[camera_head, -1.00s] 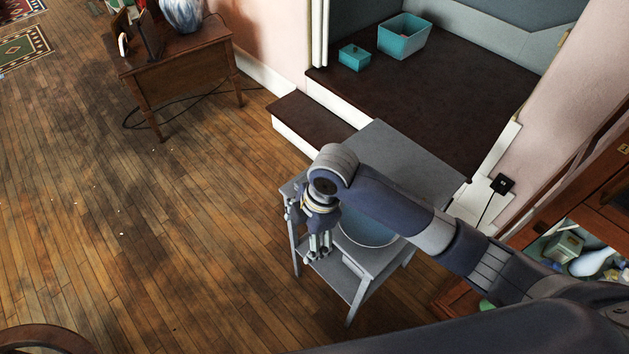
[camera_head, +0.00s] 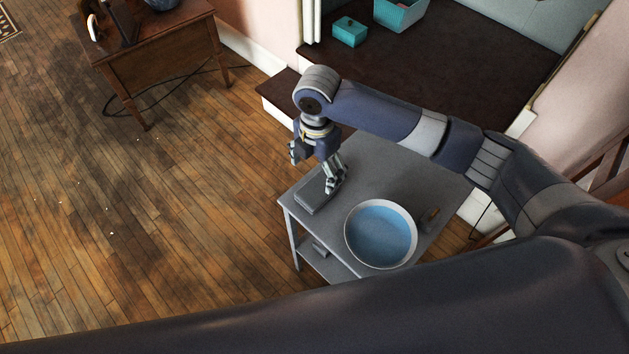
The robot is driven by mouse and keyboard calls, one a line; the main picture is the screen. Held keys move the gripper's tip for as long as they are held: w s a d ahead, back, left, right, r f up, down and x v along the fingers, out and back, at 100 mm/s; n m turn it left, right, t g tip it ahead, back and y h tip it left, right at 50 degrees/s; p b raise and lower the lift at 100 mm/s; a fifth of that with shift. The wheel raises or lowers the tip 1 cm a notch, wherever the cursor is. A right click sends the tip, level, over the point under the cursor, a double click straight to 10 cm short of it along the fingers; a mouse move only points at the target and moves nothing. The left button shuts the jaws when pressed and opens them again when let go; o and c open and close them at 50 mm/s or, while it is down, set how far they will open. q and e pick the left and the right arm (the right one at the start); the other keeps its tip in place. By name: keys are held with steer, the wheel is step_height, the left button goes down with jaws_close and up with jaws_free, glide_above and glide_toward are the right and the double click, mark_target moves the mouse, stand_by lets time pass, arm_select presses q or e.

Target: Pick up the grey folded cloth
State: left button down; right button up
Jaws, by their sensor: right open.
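The grey folded cloth (camera_head: 313,201) lies flat near the left corner of a small grey table (camera_head: 448,190). It is close in colour to the tabletop. My right gripper (camera_head: 333,187) points down at the cloth's right end, with its fingers open. The fingertips overlap the cloth in the picture and hide part of it; I cannot tell whether they touch it. Nothing is seen held in them. My left gripper is not in view.
A white-rimmed bowl with a blue inside (camera_head: 381,233) stands right of the cloth, with a small brown item (camera_head: 430,216) beside it. Behind are a dark raised platform (camera_head: 455,70) and a teal box (camera_head: 349,32). A wooden desk (camera_head: 158,62) stands upper left. Wood floor at left is clear.

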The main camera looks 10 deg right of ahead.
mark_target(317, 189)
steer(key=f, duration=0.3)
steer(key=shift+s+f, duration=0.3)
steer(key=shift+f, duration=0.3)
step_height(317, 189, down, 4)
steer(key=shift+f+p, duration=0.15)
steer(key=shift+p, duration=0.4)
steer(key=shift+w+f, duration=0.1)
steer(key=shift+f, duration=0.35)
steer(key=shift+c, duration=0.2)
steer(key=c, duration=0.9)
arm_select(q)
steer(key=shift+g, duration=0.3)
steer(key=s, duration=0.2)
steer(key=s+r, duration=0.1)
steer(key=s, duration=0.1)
arm_select(e)
steer(key=c, duration=0.3)
